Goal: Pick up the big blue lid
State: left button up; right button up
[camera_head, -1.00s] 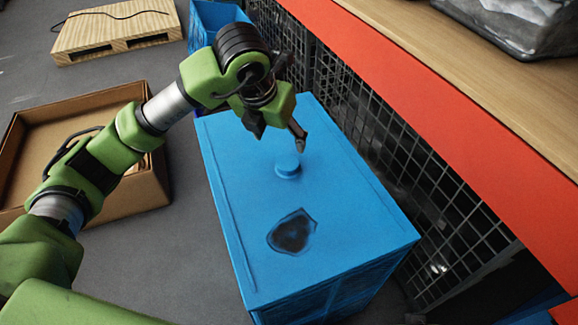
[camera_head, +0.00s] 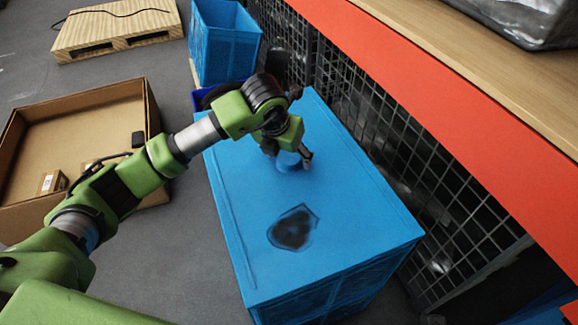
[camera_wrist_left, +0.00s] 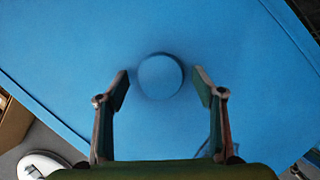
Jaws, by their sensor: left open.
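The big blue lid (camera_head: 335,225) lies flat on top of a blue crate (camera_head: 335,295) and carries a round blue knob (camera_head: 290,162). A dark patch (camera_head: 292,229) marks the lid's near half. My left gripper (camera_head: 291,160) is low over the lid at the knob, which it partly hides. In the left wrist view the knob (camera_wrist_left: 160,76) sits just beyond and between the open fingertips (camera_wrist_left: 161,86), with a gap showing on each side. My right gripper is not in view.
An open cardboard box (camera_head: 85,120) stands on the floor at left. Another blue crate (camera_head: 222,45) and a wooden pallet (camera_head: 115,28) are at the back. A wire mesh (camera_head: 420,170) and an orange-edged shelf (camera_head: 450,90) border the right side.

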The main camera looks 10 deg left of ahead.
aim_at(288, 158)
pick_arm(q)
jog(key=shift+w+f, duration=0.1)
jog(key=shift+f, duration=0.15)
jog(key=shift+r, duration=0.1)
jog(key=c, duration=1.3)
jog(key=shift+r, duration=0.1)
jog(key=shift+c, duration=0.2)
jog(key=shift+w+r, duration=0.15)
jog(key=shift+r, duration=0.35)
notch_tip(288, 158, up, 2)
jog(key=shift+r+p, duration=0.15)
jog(key=shift+p, duration=0.25)
jog(key=s+a+r+p, duration=0.1)
jog(key=s+a+r, duration=0.4)
jog(key=s+r, duration=0.5)
jog(key=s, duration=0.3)
jog(key=shift+a+p, duration=0.15)
jog(key=shift+p, duration=0.25)
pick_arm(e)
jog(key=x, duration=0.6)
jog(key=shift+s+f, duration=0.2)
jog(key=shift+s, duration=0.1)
